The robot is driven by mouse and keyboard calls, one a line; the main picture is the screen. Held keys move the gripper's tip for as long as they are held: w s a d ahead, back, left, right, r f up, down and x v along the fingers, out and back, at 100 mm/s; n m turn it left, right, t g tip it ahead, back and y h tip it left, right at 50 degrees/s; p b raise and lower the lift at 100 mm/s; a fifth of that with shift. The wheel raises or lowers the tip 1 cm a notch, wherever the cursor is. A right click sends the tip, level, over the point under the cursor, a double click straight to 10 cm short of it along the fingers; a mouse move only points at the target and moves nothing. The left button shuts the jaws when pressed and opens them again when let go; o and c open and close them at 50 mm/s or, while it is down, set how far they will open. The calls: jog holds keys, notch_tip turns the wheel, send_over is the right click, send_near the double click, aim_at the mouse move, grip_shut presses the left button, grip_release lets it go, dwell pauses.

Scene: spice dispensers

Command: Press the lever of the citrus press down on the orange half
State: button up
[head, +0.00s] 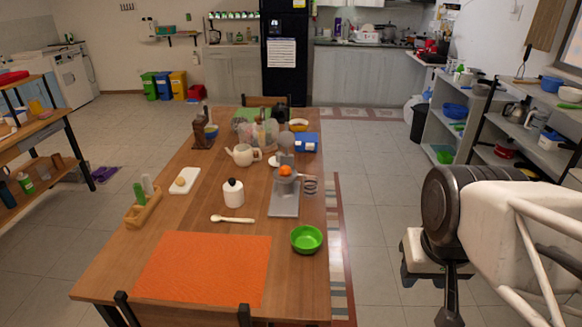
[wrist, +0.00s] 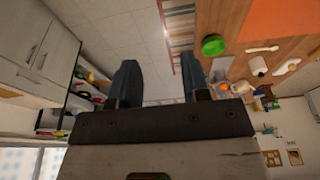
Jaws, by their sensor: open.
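The citrus press stands on the right side of the wooden table in the head view, with a flat grey base (head: 284,207). The orange half (head: 285,170) sits on top of it, cut side not clear. A grey rounded part (head: 284,142), seemingly the raised lever, shows above and behind the orange; its handle is hard to make out. In the wrist view the orange half (wrist: 266,89) is small, at the right beyond my gripper. My gripper (wrist: 156,66) is open and empty, its two dark fingers apart over the floor, well away from the press.
A green bowl (head: 306,239) stands in front of the press. A white lidded jar (head: 233,192), teapot (head: 242,155) and spoon (head: 232,218) lie to its left. An orange mat (head: 203,268) covers the near table. Shelves (head: 455,125) stand at right; the floor between is clear.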

jog(key=shift+o, duration=1.3)
jog(key=shift+r, duration=0.1)
jog(key=w+a+r+n+g+y, duration=0.1)
jog(key=w+a+r+n, duration=0.3)
jog(key=w, duration=1)
jog(key=w+a+r+n+y, duration=0.15)
jog(key=w+r, duration=0.45)
jog(key=w, duration=0.8)
jog(key=w+a+r+n+g, duration=0.1)
jog(key=w+a+r+n, duration=0.2)
jog(key=w, duration=1.1)
jog(key=n+g+y, duration=0.2)
jog(key=n+y, duration=0.1)
jog(key=n, duration=0.4)
send_over(285, 114)
jog(key=w+d, duration=0.2)
jog(key=d, duration=0.1)
notch_tip(285, 114, down, 13)
jog(key=shift+d+r+h, duration=0.1)
jog(key=shift+r+h, duration=0.1)
jog(key=shift+h, duration=0.05)
jog(key=shift+f, duration=0.15)
jog(key=shift+x, duration=3.75)
